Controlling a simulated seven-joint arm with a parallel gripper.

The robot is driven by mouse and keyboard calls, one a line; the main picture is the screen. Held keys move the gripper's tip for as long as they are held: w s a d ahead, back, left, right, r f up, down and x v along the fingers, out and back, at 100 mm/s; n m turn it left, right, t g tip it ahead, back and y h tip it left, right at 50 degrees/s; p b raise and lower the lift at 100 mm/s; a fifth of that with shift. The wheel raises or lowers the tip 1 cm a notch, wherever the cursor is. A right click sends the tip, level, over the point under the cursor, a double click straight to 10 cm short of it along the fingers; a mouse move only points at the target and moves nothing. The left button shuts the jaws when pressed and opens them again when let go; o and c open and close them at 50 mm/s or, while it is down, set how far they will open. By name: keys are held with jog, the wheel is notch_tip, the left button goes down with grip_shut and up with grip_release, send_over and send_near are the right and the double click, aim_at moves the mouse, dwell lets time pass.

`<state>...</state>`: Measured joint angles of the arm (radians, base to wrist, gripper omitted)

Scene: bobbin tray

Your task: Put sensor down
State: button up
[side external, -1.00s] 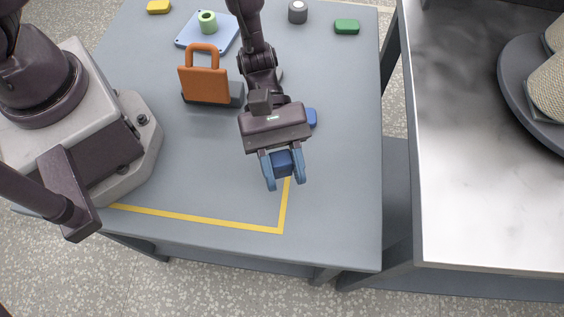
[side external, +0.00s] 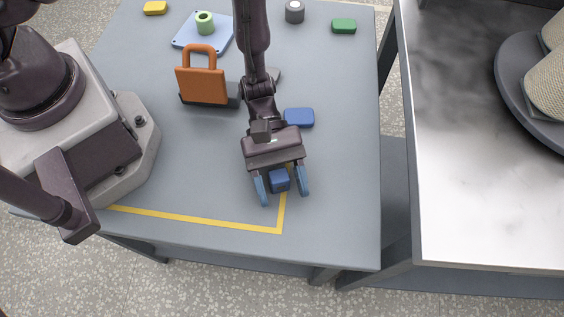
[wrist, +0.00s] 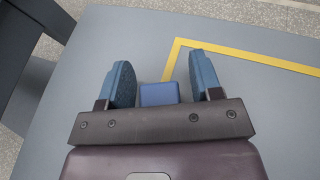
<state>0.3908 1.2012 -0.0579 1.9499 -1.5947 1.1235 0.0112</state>
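The sensor appears to be the small dark-blue block (side external: 279,180) on the grey table near the corner of the yellow line. It also shows in the wrist view (wrist: 160,94), between the fingers. My gripper (side external: 283,197) is open around it, with a blue fingertip on each side. In the wrist view my gripper (wrist: 166,84) shows a clear gap between each finger and the block. The block looks to be resting on the table, though its underside is hidden.
A flat blue block (side external: 299,117) lies behind my gripper. An orange handled piece (side external: 203,86) stands to the left, with a light-blue plate (side external: 190,44) carrying a green bobbin (side external: 205,23) behind it. A yellow line (side external: 200,221) marks the front. The table (side external: 345,190) is clear at right.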

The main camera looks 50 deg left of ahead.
aim_at(277, 171)
jog(key=shift+a+r, duration=0.15)
jog(key=v, duration=0.7)
jog(key=shift+w, duration=0.1)
jog(key=shift+r, duration=0.1)
jog(key=w+a+r+m+t+y, duration=0.1)
jog(key=a+r+m+y, duration=0.2)
jog(key=r, duration=0.5)
jog(key=a+r+m+y, duration=0.1)
jog(key=a+r+m, duration=0.35)
jog(key=r, duration=0.35)
jog(key=s+a+r+m+t+y, duration=0.3)
jog(key=a+r+t+y, duration=0.1)
jog(key=a+r, duration=0.3)
jog(key=s+a+r+m+t+y, duration=0.3)
jog(key=a+r+t+y, duration=0.1)
jog(key=a+r, duration=0.3)
jog(key=shift+s+a+r+t, duration=0.2)
jog(key=shift+r+t, duration=0.3)
jog(key=shift+t, duration=0.3)
